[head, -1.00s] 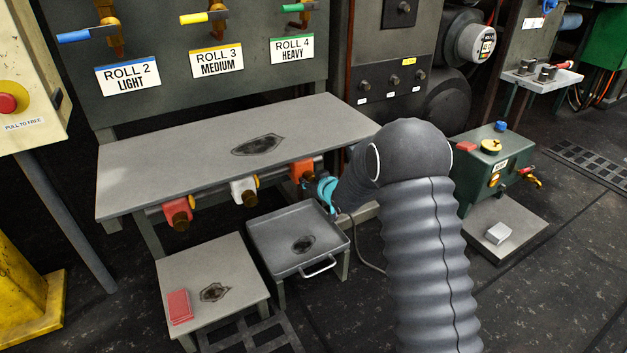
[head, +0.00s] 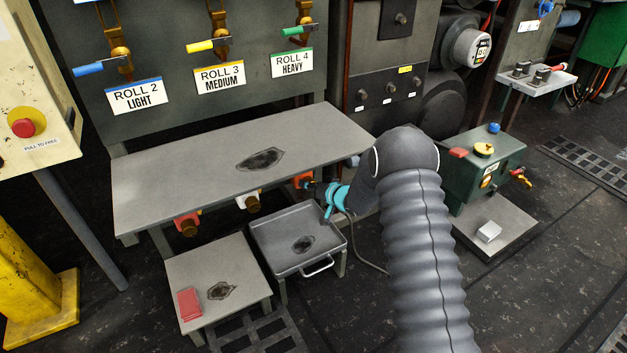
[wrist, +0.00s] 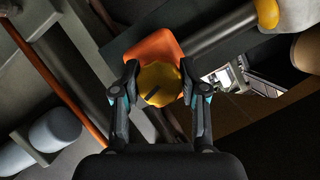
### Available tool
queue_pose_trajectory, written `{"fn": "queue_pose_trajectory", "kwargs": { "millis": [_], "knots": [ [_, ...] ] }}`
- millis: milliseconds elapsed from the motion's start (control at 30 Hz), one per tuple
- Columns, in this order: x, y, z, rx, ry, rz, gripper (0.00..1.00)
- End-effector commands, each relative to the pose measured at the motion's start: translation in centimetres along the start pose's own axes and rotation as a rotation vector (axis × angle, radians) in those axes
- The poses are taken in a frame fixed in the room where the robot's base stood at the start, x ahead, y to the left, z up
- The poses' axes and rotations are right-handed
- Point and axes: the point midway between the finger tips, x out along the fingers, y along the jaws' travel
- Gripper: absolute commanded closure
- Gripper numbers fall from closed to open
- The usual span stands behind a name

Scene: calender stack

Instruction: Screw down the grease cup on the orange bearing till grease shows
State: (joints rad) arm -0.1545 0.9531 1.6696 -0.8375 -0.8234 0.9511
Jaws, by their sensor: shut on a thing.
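The orange bearing (head: 303,180) sits under the front edge of the grey table, at the right end of a row of bearings; it also shows in the wrist view (wrist: 153,47). Its grease cup (wrist: 160,84) is a round golden-yellow piece with a dark line across its face. My gripper (wrist: 159,90) is shut on the cup, one dark finger on each side. In the head view my gripper (head: 322,188) reaches the bearing from the right, and the cup is hidden there. I see no grease at the cup.
A white bearing (head: 243,203) and a red bearing (head: 182,224) lie to the left along the grey table (head: 190,170). A grey tray (head: 262,241) with a dark stain stands below. A low stand (head: 184,268) bears a red block (head: 189,302). A green box (head: 497,160) is at right.

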Motion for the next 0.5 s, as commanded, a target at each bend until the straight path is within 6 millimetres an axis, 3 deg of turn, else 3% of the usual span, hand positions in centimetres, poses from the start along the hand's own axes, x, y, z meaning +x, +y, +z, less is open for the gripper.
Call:
{"fn": "queue_pose_trajectory", "kwargs": {
  "millis": [33, 500],
  "knots": [
    [-0.18, 0.22, -0.78, 0.02, 0.01, -0.003, 0.92],
    [-0.11, 0.32, -0.66, 0.095, 0.009, -0.034, 0.92]
  ]
}}
